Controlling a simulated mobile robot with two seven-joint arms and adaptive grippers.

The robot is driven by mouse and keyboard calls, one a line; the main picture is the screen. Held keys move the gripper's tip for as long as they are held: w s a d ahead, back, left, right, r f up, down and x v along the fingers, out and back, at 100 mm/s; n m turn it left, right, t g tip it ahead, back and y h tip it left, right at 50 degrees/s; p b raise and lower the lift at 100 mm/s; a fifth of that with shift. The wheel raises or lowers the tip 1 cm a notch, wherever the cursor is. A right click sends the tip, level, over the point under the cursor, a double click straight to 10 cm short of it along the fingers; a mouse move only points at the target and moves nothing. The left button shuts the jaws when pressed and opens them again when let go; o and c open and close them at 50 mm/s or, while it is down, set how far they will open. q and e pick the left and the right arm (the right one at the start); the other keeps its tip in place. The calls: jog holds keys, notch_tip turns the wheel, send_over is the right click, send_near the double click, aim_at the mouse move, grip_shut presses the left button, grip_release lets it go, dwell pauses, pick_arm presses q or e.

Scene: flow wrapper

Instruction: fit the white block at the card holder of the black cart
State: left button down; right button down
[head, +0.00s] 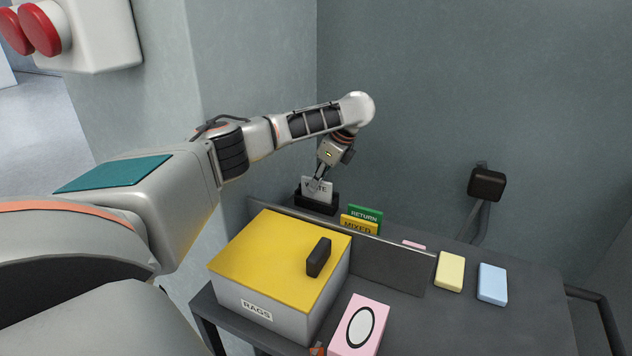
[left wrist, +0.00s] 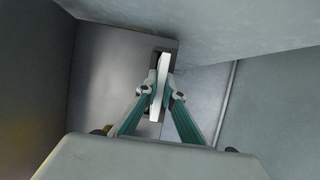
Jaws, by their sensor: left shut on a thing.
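The white block (head: 316,192) is a flat white card-like piece with dark lettering, partly covered by my fingers. It stands upright at the black card holder (head: 317,205), at the back left of the black cart (head: 530,320). My left gripper (head: 319,182) is shut on its upper part. In the left wrist view the white block (left wrist: 158,92) shows edge-on between the fingertips (left wrist: 160,92), its far end at the dark holder (left wrist: 168,50). I cannot tell whether it is fully seated. My right gripper is not in view.
A green RETURN card (head: 366,214) and a yellow MIXED card (head: 358,226) stand right of the holder. A low dark divider (head: 385,262), a yellow-lidded RAGS box (head: 262,258) and a pink box (head: 360,325) are nearer. Yellow (head: 450,271) and blue (head: 492,284) blocks lie right.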

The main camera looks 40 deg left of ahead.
pick_arm(q)
jog(key=shift+f, duration=0.15)
jog(key=c, duration=2.1)
grip_release()
jog(key=shift+f, duration=0.1)
jog(key=shift+d, duration=0.1)
jog(key=v, duration=1.2)
